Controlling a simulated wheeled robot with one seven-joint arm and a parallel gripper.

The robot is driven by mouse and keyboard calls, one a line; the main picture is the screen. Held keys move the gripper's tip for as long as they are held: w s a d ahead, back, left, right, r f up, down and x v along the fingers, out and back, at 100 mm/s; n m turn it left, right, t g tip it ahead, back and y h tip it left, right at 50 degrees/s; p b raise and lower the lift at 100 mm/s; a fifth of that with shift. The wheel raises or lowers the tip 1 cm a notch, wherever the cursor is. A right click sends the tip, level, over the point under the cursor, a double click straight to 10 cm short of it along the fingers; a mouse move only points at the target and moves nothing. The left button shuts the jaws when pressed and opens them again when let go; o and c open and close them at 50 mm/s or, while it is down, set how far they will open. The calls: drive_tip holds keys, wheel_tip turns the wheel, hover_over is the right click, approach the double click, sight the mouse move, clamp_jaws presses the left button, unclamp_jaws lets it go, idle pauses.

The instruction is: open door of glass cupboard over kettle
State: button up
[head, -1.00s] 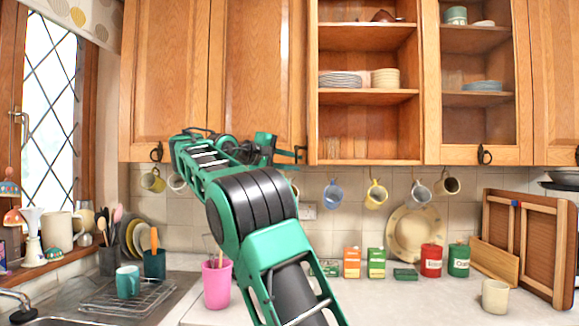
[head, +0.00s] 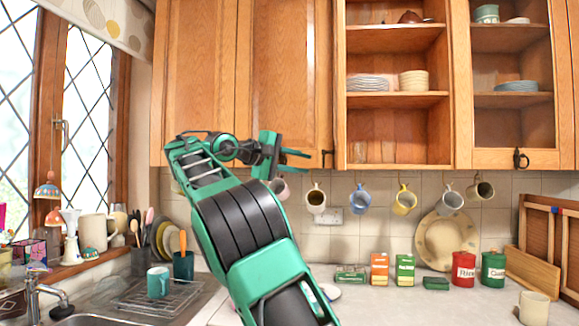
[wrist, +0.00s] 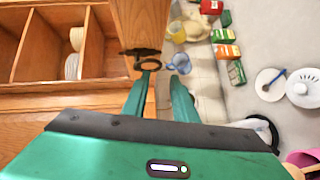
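The cupboard (head: 339,97) has open-looking shelves with plates and bowls; I cannot tell whether glass covers them. To its right is a framed glass door (head: 463,100) with a dark ring handle (head: 521,158). To its left is a solid wooden door (head: 285,75) with a dark handle (head: 327,157) at its lower right corner. My gripper (head: 300,160) is open and empty, just left of that handle. In the wrist view a dark ring handle (wrist: 150,64) lies just beyond my parted fingers (wrist: 158,92), apart from them. No kettle is clearly identifiable; my arm covers part of the counter.
Mugs, including a blue one (head: 359,198), hang below the cupboards. Boxes (head: 379,268), a red tin (head: 464,270) and a green tin (head: 493,270) stand on the counter. A drying rack (head: 150,297) and a window (head: 88,105) are at left. A white lidded item (wrist: 303,92) sits on the counter.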

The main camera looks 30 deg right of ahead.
drive_tip(key=shift+s+a+r, duration=0.1)
drive_tip(key=shift+a+r, duration=0.05)
drive_tip(key=shift+a, duration=0.6)
drive_tip(key=shift+a+r, duration=0.1)
drive_tip(key=shift+a, duration=0.6)
drive_tip(key=d+f+t+y, duration=0.2)
drive_tip(key=d+f+y, duration=0.2)
drive_tip(key=d+f, duration=0.65)
wheel_tip(320, 180, down, 12)
drive_tip(key=a+n+t+y, duration=0.1)
drive_tip(key=a+y, duration=0.1)
drive_tip(key=y, duration=0.1)
drive_tip(key=s+a+f+y, duration=0.5)
drive_tip(key=s+a+f, duration=0.6)
drive_tip(key=a, duration=0.2)
drive_tip(key=s+a+f+y, duration=0.4)
drive_tip(key=s+a+f, duration=0.75)
drive_tip(key=a, duration=0.25)
drive_tip(key=s+d+m+g, duration=0.2)
drive_tip(key=s+d, duration=0.3)
drive_tip(key=s, duration=0.3)
drive_tip(key=s+d+f+m+g, duration=0.1)
drive_tip(key=s+d+m, duration=0.3)
drive_tip(key=s, duration=0.5)
drive_tip(key=shift+s+d+f+m+g+y, duration=0.15)
drive_tip(key=shift+s+d+m+g+y, duration=0.15)
drive_tip(key=shift+d+g, duration=0.6)
